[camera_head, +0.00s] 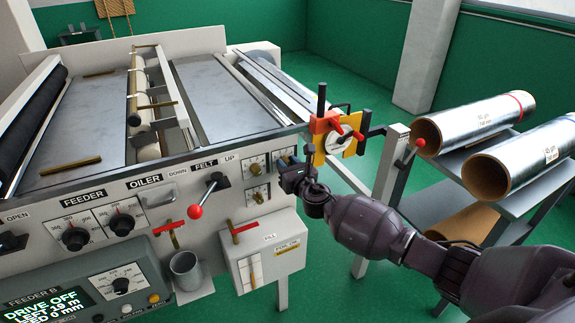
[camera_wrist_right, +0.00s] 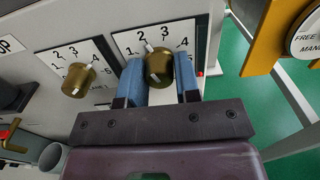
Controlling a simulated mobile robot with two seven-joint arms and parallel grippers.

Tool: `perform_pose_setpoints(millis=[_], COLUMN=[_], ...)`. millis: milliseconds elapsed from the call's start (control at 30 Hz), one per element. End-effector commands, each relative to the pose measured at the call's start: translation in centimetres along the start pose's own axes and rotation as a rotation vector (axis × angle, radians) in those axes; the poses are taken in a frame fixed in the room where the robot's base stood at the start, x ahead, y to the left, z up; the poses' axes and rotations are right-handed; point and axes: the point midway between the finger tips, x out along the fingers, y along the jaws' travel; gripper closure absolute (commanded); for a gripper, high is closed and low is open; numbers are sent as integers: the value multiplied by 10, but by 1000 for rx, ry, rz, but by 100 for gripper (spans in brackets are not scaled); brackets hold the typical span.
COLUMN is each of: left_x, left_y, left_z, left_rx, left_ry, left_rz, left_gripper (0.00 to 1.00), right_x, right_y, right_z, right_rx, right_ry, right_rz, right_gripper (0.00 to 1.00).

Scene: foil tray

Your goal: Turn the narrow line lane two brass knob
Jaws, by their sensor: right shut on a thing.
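My right gripper (camera_head: 288,172) reaches the right part of the machine's front panel. In the right wrist view its blue fingers (camera_wrist_right: 159,66) stand on both sides of a brass knob (camera_wrist_right: 158,69) and are shut on it. That knob's white mark points up and slightly left, between 2 and 3 on its numbered dial plate (camera_wrist_right: 133,40). A second brass knob (camera_wrist_right: 77,80) sits to its left on a similar plate, its mark towards the upper right. The head view shows brass knobs (camera_head: 256,168) (camera_head: 258,197) left of my gripper. The gripped knob's lane label is hidden. My left gripper is out of view.
A red-ball lever (camera_head: 195,211) sticks out left of the knobs. A yellow and red selector (camera_head: 340,134) stands close beyond my right gripper. Foil rolls (camera_head: 474,123) lie on a rack at right.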

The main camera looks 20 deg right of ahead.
Motion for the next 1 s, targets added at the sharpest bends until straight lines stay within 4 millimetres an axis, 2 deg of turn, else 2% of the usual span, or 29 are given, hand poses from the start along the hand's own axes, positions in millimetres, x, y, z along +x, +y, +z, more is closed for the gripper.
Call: perform_pose_setpoints(millis=[367, 1000], left_x=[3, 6], left_y=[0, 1], left_z=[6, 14], left_rx=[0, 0], left_ry=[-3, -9], left_rz=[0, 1], left_gripper=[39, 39], right_x=[0, 0], right_y=[1, 2], right_z=[-1, 0], right_rx=[198, 802], right_ry=[-1, 0], right_rz=[0, -1], right_gripper=[93, 93])
